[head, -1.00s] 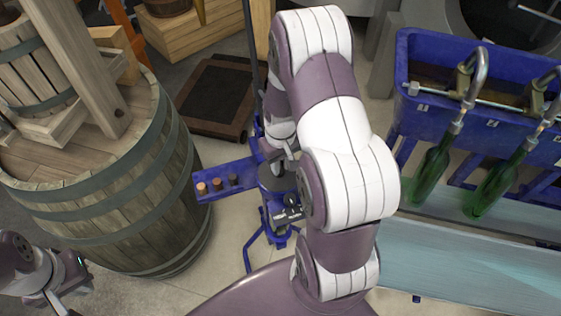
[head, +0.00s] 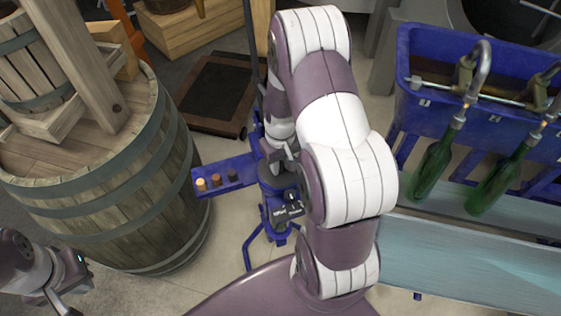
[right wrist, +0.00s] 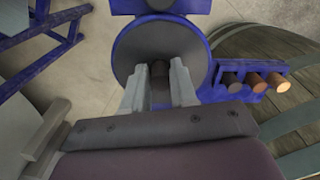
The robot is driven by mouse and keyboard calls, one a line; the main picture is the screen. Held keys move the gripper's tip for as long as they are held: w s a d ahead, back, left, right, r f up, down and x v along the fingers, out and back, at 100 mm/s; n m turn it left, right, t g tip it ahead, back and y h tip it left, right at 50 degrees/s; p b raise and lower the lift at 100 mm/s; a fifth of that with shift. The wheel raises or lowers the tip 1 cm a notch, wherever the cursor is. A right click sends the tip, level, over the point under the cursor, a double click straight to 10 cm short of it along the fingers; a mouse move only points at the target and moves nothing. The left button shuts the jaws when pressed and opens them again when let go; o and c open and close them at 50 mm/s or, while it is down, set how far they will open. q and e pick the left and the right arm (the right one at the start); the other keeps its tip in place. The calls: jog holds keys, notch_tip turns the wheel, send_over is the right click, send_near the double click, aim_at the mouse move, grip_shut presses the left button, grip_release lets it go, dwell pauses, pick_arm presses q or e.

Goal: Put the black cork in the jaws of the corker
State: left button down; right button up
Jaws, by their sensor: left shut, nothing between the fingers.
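The blue corker (head: 279,215) stands on the floor in the middle of the head view, partly hidden by my right arm. In the right wrist view its dark round top with a blue rim (right wrist: 128,52) lies just beyond my fingers. My right gripper (right wrist: 160,82) has its two pale fingers on either side of a dark, upright cylinder, the black cork (right wrist: 160,72), over that round top. I cannot tell whether the cork touches the corker's jaws. My left gripper (head: 62,302) is shut and empty at the bottom left, far from the corker.
A large barrel (head: 140,220) stands left. A blue filler (head: 415,110) with green bottles (head: 432,170) stands right.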

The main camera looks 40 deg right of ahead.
jog(key=o, duration=0.3)
notch_tip(320, 180, up, 13)
jog(key=shift+f, duration=0.15)
dwell(0.6)
jog(key=shift+n+t, duration=0.7)
jog(key=s+a, duration=0.2)
jog(key=a, duration=0.2)
jog(key=s+a, duration=0.2)
jog(key=a, duration=0.2)
jog(key=s+a+p, duration=0.1)
jog(key=s+a, duration=0.1)
jog(key=a, duration=0.2)
jog(key=shift+s+a+r, duration=0.15)
jog(key=shift+a+r, duration=0.05)
jog(key=shift+r, duration=0.05)
